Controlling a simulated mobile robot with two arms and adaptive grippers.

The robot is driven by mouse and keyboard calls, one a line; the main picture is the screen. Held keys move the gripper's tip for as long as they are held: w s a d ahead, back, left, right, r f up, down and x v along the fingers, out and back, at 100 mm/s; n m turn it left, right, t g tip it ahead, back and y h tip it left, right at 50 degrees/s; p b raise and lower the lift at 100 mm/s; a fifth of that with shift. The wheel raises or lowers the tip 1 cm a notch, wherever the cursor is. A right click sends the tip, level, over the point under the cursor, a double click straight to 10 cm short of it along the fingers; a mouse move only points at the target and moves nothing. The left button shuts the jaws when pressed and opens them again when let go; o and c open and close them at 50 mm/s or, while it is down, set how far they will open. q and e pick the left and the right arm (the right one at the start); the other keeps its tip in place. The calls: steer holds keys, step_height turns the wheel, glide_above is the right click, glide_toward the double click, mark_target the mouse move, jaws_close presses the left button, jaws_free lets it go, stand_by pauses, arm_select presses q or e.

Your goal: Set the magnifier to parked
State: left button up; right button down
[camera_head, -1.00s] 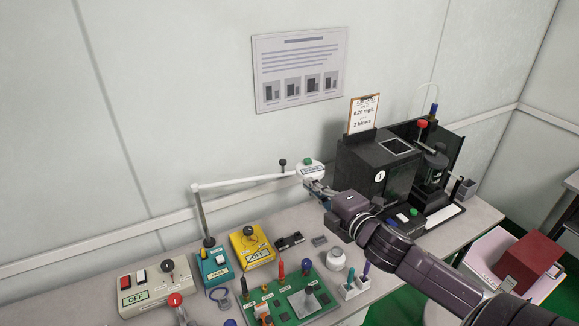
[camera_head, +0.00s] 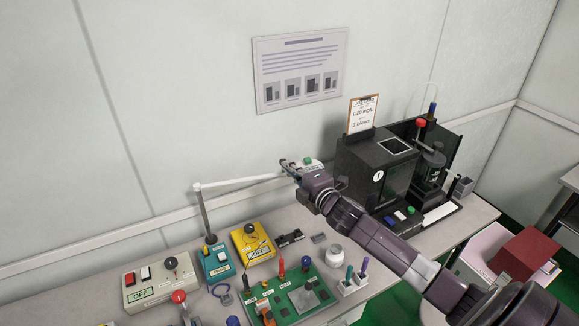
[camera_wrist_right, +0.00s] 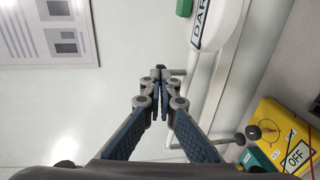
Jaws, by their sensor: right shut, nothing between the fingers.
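The magnifier has a white arm (camera_head: 238,182) on an upright post (camera_head: 204,215), reaching right to a white head with a green button (camera_head: 308,161), largely hidden behind my right gripper (camera_head: 288,163). In the right wrist view the white head (camera_wrist_right: 222,22) carries a label reading "DAR", cut off. The white arm (camera_wrist_right: 222,85) runs down to the right of my fingers. My right gripper (camera_wrist_right: 158,82) is shut and empty.
Below stand a yellow box (camera_head: 253,246), a teal box (camera_head: 216,263), a cream box marked OFF (camera_head: 147,290) and a green board (camera_head: 285,310). A black device (camera_head: 360,165) with a clipboard (camera_head: 363,115) stands right. The wall behind holds a poster (camera_head: 300,68).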

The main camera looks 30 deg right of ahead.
steer(key=shift+w+d, duration=0.4)
steer(key=shift+w, duration=0.5)
steer(key=shift+w+d, duration=0.4)
steer(key=shift+w, duration=0.45)
steer(key=shift+r, duration=0.2)
steer(key=shift+d, duration=0.1)
